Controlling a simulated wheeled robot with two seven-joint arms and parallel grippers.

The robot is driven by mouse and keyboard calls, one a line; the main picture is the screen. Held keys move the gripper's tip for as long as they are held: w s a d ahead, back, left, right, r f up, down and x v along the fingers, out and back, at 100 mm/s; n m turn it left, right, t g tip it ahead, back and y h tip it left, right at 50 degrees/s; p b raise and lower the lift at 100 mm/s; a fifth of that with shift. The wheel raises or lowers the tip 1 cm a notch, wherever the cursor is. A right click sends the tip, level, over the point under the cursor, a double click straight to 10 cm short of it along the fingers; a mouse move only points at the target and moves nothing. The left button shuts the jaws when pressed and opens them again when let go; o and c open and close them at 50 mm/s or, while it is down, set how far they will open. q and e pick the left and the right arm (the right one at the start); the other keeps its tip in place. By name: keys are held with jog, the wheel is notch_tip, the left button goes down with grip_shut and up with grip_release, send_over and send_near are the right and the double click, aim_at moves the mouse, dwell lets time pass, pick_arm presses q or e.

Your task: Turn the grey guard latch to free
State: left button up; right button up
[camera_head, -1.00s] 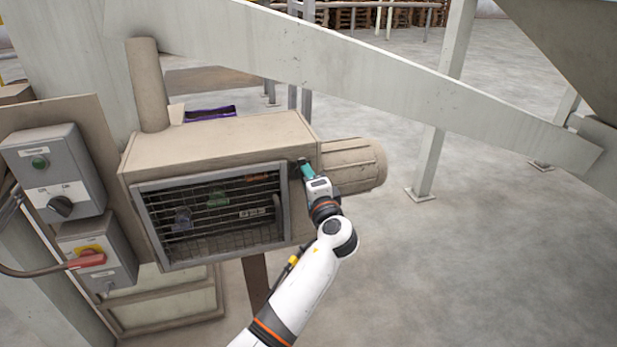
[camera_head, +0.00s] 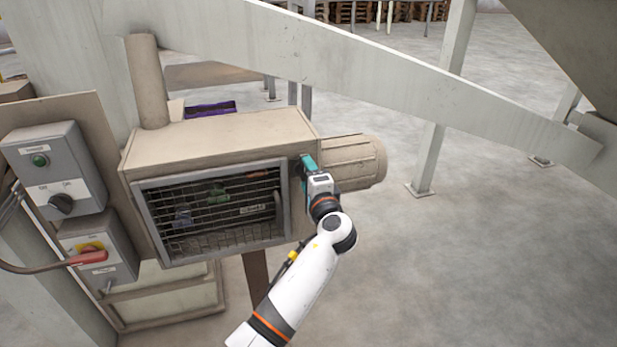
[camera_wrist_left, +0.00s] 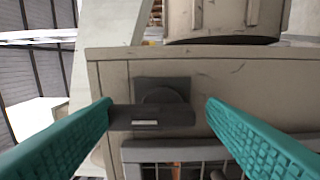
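The guard latch (camera_wrist_left: 152,116) is a dark grey bar on a square dark plate with a round boss, on the beige housing beside the guard. In the left wrist view it lies level across the picture, between my left gripper's two teal fingers. My left gripper (camera_head: 306,174) is open at the right edge of the housing front. In the wrist view (camera_wrist_left: 158,112) the left finger is close to the bar's left end; I cannot tell if they touch. A gap separates the right finger from the bar. In the head view my gripper mostly hides the latch. My right gripper is not in view.
The mesh guard (camera_head: 215,212) covers the housing (camera_head: 220,140) front. A ribbed motor (camera_head: 355,162) sticks out right of it. Left are a switch box (camera_head: 58,170) and a red-handled isolator (camera_head: 95,255). A sloping beam (camera_head: 350,75) crosses above. The floor at right is clear.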

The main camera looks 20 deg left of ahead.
pick_arm(q)
jog(key=shift+d+f, duration=0.1)
jog(key=p+v, duration=0.1)
jog(key=v, duration=1)
jog(key=shift+s+d+p, duration=0.2)
jog(key=shift+s+p, duration=0.15)
